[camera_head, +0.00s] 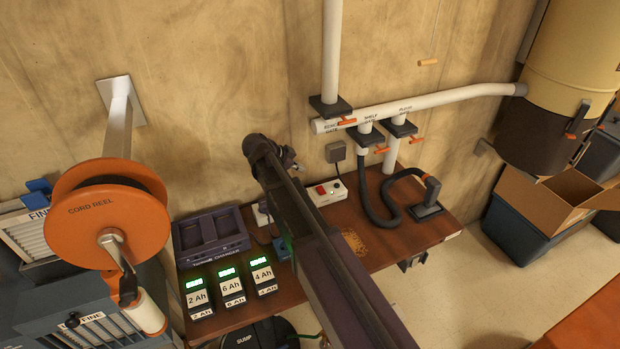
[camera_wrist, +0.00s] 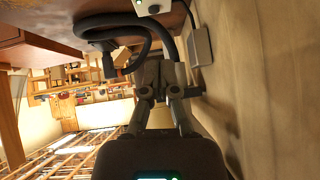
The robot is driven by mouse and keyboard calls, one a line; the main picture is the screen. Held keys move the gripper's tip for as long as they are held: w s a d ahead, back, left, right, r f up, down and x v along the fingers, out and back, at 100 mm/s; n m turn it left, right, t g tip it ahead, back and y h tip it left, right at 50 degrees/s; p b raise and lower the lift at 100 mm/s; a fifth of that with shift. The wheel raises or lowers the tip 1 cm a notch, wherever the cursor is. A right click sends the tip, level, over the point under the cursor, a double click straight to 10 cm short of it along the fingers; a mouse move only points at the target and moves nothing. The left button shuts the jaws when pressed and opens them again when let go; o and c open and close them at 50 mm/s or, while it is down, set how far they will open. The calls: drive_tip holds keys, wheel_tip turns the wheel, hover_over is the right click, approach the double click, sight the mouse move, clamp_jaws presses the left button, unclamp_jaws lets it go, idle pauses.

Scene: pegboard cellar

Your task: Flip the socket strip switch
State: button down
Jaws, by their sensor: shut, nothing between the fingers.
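The socket strip (camera_head: 336,196) is a white bar on the brown bench by the wall, with a red switch (camera_head: 320,189) and a dark round part on top. My arm crosses in front of it and hides its middle; a white piece shows left of the arm. In the wrist view the end of the strip (camera_wrist: 152,8) shows at the top edge with a small green light. My gripper (camera_head: 294,166) is above and to the left of the switch in the head view, apart from it. It is shut and empty, also in the wrist view (camera_wrist: 163,93).
A charger (camera_head: 211,232) and several batteries with green displays stand left of my arm. A grey box (camera_head: 335,152) is on the wall above the strip. A black hose (camera_head: 368,205) curves down to the bench on the right, below white pipes (camera_head: 440,105). An orange cord reel (camera_head: 105,215) is at left.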

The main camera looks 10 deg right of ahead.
drive_tip(key=b, duration=0.7)
hover_over(322, 186)
drive_tip(key=s+a, duration=0.2)
drive_tip(key=shift+w+f, duration=0.15)
drive_tip(key=shift+f, duration=1.7)
drive_tip(key=shift+w+f, duration=0.1)
drive_tip(key=shift+f, duration=1.75)
drive_tip(key=shift+w+f+b, duration=0.2)
drive_tip(key=shift+f+b, duration=1.55)
drive_tip(key=shift+b, duration=0.15)
